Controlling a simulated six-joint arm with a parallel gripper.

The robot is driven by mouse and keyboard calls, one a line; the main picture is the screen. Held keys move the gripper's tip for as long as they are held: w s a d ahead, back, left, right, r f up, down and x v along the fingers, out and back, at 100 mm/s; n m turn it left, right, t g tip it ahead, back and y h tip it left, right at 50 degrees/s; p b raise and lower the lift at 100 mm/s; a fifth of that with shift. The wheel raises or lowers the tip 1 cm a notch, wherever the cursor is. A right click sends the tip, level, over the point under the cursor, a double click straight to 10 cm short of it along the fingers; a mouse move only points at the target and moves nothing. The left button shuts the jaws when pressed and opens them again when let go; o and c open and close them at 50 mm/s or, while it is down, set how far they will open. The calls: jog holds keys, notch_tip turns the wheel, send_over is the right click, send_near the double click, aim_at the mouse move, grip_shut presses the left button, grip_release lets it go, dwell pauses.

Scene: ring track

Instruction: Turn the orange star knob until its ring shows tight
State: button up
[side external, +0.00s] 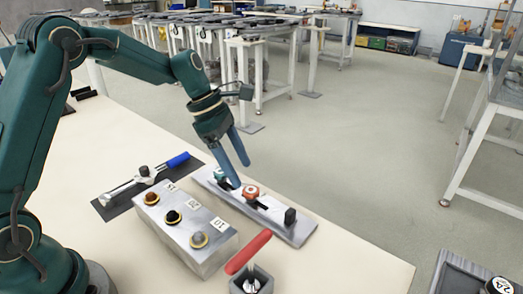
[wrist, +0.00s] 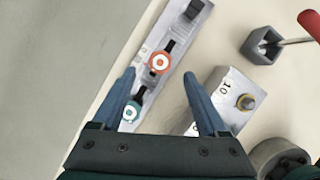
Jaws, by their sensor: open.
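The orange star knob (side external: 250,191) sits on a slotted light metal plate (side external: 212,181), with a black slot beside it. In the wrist view the knob (wrist: 159,62) has a white round face with an orange centre, just beyond and between my fingertips. Its ring is too small to read as tight or loose. My gripper (side external: 244,176) points down at the plate from above, its fingers spread and empty. In the wrist view my gripper (wrist: 158,75) shows a wide gap between its blue fingers. I cannot tell whether a finger touches the knob.
A teal knob (wrist: 131,113) sits on the same plate, close to my left finger in the wrist view. A black block (side external: 290,216) stands at the plate's end. Nearby are a numbered metal block (side external: 184,246), a blue-handled tool (side external: 178,160) and a red-handled tool (side external: 248,251) in a grey holder.

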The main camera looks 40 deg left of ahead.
aim_at(250, 189)
jog(key=shift+x, duration=2.3)
grip_shut()
